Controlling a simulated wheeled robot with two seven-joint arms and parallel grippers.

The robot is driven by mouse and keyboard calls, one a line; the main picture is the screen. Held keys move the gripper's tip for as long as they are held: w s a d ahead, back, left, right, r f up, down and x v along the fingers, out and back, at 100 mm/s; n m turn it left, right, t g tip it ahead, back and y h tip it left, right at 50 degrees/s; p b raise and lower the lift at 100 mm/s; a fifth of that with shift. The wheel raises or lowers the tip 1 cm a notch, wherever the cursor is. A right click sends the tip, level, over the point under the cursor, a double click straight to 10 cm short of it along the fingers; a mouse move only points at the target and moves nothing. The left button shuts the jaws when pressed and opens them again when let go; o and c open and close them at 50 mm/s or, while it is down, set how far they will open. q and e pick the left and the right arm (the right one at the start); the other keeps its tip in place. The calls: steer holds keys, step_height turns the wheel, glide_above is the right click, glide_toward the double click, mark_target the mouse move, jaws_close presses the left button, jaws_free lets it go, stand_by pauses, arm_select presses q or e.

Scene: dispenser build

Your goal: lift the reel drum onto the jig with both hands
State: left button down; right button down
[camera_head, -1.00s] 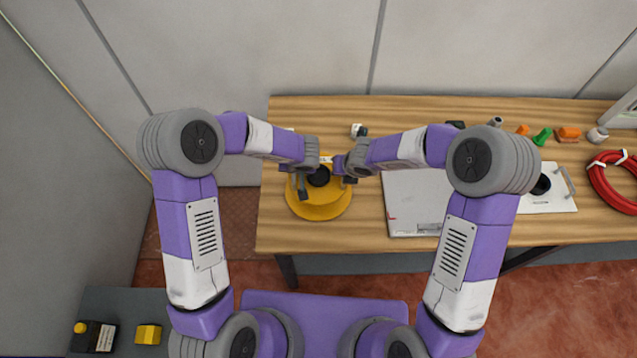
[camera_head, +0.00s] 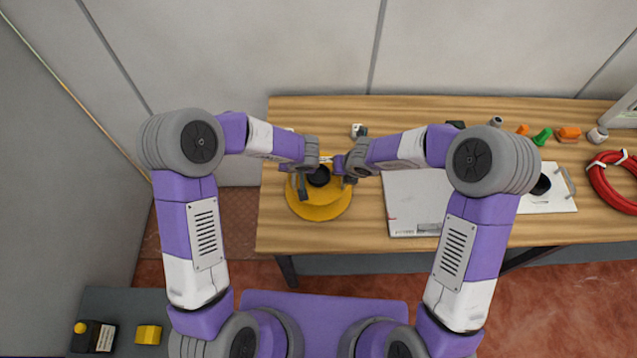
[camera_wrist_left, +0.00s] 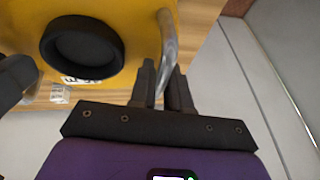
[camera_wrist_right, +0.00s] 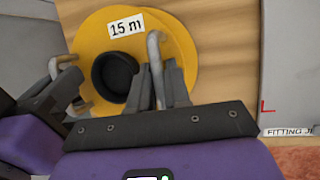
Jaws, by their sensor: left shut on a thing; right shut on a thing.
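The yellow reel drum (camera_head: 320,208) with a black hub (camera_head: 318,176) is at the left end of the wooden bench. It also shows in the left wrist view (camera_wrist_left: 141,42) and the right wrist view (camera_wrist_right: 182,52), where a "15 m" label is on its face. My left gripper (camera_wrist_left: 162,88) is shut on one metal handle (camera_wrist_left: 166,42) of the drum. My right gripper (camera_wrist_right: 158,90) is shut on the opposite handle (camera_wrist_right: 155,48). I cannot tell whether the drum touches the bench. The pale jig plate (camera_head: 412,207), labelled "FITTING JI…" (camera_wrist_right: 288,131), lies to its right, partly hidden by my right arm.
A white plate (camera_head: 555,200) with a black round piece, a red hose coil (camera_head: 606,185), a green part (camera_head: 542,137) and orange parts (camera_head: 569,134) are on the right of the bench (camera_head: 480,240). A small white-and-black item (camera_head: 358,130) stands behind the drum. A wall is behind the bench.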

arm_select(q)
steer(key=shift+r, duration=0.2)
arm_select(e)
steer(key=shift+r, duration=0.2)
